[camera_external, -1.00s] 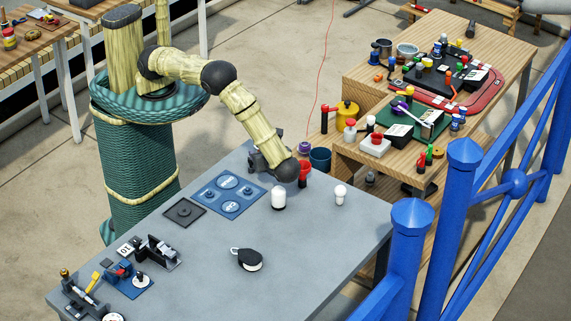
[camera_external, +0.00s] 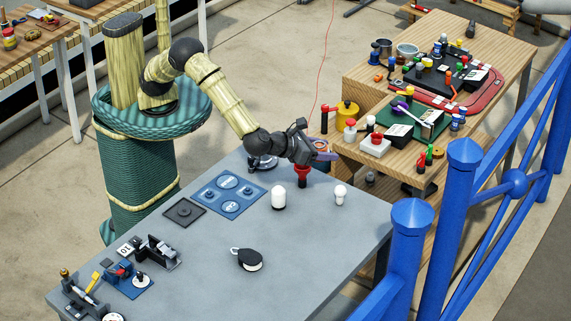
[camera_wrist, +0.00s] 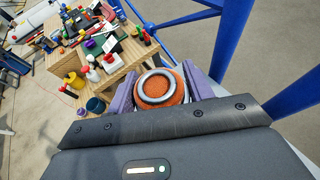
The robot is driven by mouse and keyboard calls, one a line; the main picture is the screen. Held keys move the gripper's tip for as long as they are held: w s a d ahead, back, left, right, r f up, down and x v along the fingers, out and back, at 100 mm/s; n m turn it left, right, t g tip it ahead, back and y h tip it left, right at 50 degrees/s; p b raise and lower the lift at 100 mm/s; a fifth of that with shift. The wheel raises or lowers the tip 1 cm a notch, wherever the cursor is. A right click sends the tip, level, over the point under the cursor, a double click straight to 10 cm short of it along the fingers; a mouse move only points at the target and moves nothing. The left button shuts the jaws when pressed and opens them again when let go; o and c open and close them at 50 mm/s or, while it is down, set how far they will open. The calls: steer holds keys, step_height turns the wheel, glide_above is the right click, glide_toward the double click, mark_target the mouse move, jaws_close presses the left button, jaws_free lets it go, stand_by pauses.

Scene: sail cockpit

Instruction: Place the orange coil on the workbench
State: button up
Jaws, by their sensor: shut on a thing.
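The orange coil (camera_wrist: 173,87), round with a grey ring on its face, sits between the purple fingers of my gripper (camera_wrist: 160,88) in the wrist view. The fingers are shut on its two sides. In the external view my gripper (camera_external: 322,154) is above the far right edge of the grey-topped workbench (camera_external: 315,235), pointing right toward the wooden table. The coil is hard to make out there, largely hidden by the gripper.
A red piece (camera_external: 303,176) stands just below my gripper, with a white cylinder (camera_external: 278,198) and a white bulb (camera_external: 340,194) nearby. A black pulley (camera_external: 248,259) lies mid-bench. The bench's front right is clear. The wooden table (camera_external: 495,62) is crowded; blue railings (camera_external: 408,235) stand at right.

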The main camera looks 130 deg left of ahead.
steer(key=shift+w+d+r+m+t+h, duration=0.2)
steer(key=shift+w+d+r+m+t, duration=0.1)
steer(key=shift+w+d+r, duration=0.25)
steer(key=shift+w+d+r+m+t+h, duration=0.2)
steer(key=shift+w+d+r+t, duration=0.15)
steer(key=shift+r, duration=0.3)
glide_above(322, 224)
step_height(322, 224, down, 15)
steer(key=shift+d+f, duration=0.1)
steer(key=shift+f, duration=0.2)
steer(key=shift+f+p, duration=0.45)
steer(key=shift+f, duration=2.65)
steer(key=shift+f+p, duration=0.4)
steer(key=shift+f, duration=1.45)
steer(key=shift+f, duration=0.1)
steer(key=o, duration=1)
